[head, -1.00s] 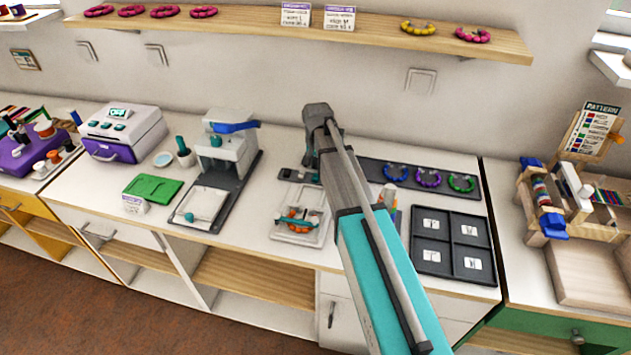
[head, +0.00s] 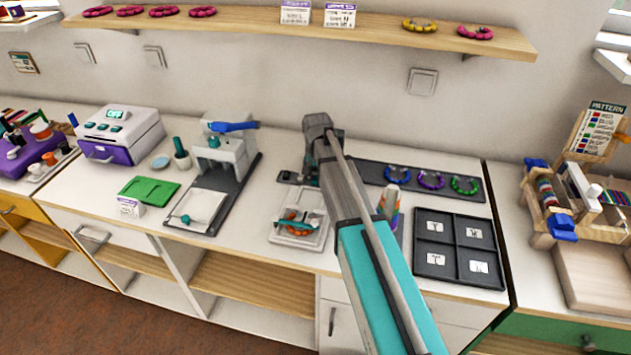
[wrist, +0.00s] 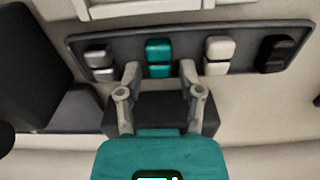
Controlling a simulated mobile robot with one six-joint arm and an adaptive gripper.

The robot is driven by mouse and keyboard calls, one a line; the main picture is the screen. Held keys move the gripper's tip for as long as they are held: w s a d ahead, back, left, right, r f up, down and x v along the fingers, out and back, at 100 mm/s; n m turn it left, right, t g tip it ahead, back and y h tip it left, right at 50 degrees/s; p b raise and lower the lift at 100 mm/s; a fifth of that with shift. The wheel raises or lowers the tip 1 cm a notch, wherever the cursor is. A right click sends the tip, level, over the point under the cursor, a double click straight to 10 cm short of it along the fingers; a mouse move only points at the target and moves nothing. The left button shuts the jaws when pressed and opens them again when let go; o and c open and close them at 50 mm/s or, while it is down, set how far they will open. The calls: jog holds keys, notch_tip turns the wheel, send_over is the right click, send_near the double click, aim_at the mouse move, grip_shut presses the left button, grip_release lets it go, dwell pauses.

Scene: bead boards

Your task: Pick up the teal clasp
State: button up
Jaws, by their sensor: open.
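The teal clasp (wrist: 159,58) lies in a dark tray (wrist: 187,73) in the wrist view, between a grey clasp (wrist: 101,62) on its left and a white clasp (wrist: 219,55) on its right. A black clasp (wrist: 277,54) is at the tray's right end. My gripper (wrist: 160,75) is open, its two fingers pointing at the teal clasp, one to each side of it in the picture. I cannot tell how much height separates them. In the head view my arm covers most of the clasp tray.
A white tray with an orange-and-teal bracelet (head: 298,222) lies left of my arm. A dark strip with several bead rings (head: 431,180) and a four-part dark tray (head: 460,244) lie to the right. A press (head: 226,150) stands further left.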

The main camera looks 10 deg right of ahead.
aim_at(317, 176)
jog(key=c, duration=0.6)
jog(key=shift+r, duration=0.1)
notch_tip(317, 176, up, 10)
jog(key=p, duration=1)
dwell(0.7)
